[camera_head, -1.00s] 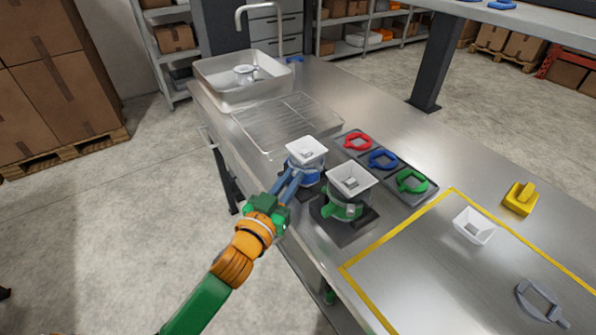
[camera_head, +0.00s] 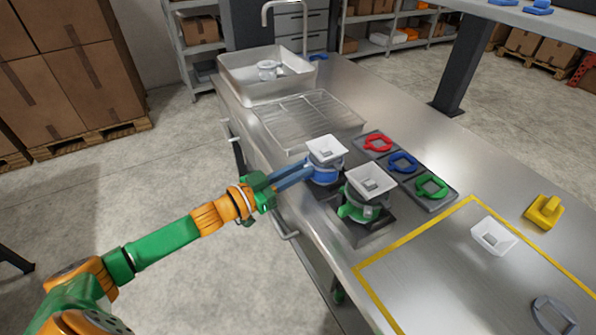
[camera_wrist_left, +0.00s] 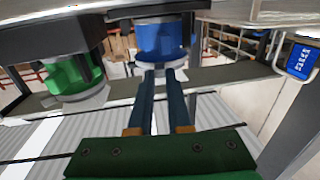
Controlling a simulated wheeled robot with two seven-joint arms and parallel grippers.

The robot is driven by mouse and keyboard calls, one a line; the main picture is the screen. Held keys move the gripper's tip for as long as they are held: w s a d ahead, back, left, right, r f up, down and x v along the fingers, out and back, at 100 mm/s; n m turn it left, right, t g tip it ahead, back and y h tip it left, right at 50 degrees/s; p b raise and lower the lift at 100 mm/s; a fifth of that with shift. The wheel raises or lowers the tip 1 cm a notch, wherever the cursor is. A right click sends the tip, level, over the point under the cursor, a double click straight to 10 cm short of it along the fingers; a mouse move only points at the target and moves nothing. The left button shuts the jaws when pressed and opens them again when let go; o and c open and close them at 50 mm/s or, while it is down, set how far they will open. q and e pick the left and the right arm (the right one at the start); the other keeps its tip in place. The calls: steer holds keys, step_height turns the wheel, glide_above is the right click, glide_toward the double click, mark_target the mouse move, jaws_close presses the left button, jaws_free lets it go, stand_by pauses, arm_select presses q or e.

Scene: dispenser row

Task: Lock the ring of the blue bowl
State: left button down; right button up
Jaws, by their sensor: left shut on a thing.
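The blue bowl (camera_head: 324,175) sits in its dark stand on the steel counter, with a white square hopper (camera_head: 327,149) on top. My left gripper (camera_head: 307,174) reaches it from the left, its long blue fingers shut on a tab of the ring at the bowl's side. In the left wrist view the blue bowl (camera_wrist_left: 163,40) is straight ahead, and the finger ends (camera_wrist_left: 162,76) meet the pale ring (camera_wrist_left: 150,70) beside it. The fingers hide part of the ring, and I cannot tell its exact turn angle. My right gripper is not in view.
A green bowl (camera_head: 348,211) with a white hopper stands close to the right. Behind are red (camera_head: 378,143), blue (camera_head: 403,163) and green (camera_head: 432,186) rings on a dark tray. A wire rack (camera_head: 305,117) and sink (camera_head: 237,84) lie farther back. A yellow-taped area is at right.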

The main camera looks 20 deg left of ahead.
arm_select(q)
steer(key=c, duration=1.2)
jaws_free()
steer(key=shift+o, duration=0.4)
steer(key=shift+w+f, duration=0.15)
steer(key=shift+w, duration=0.1)
steer(key=v, duration=0.7)
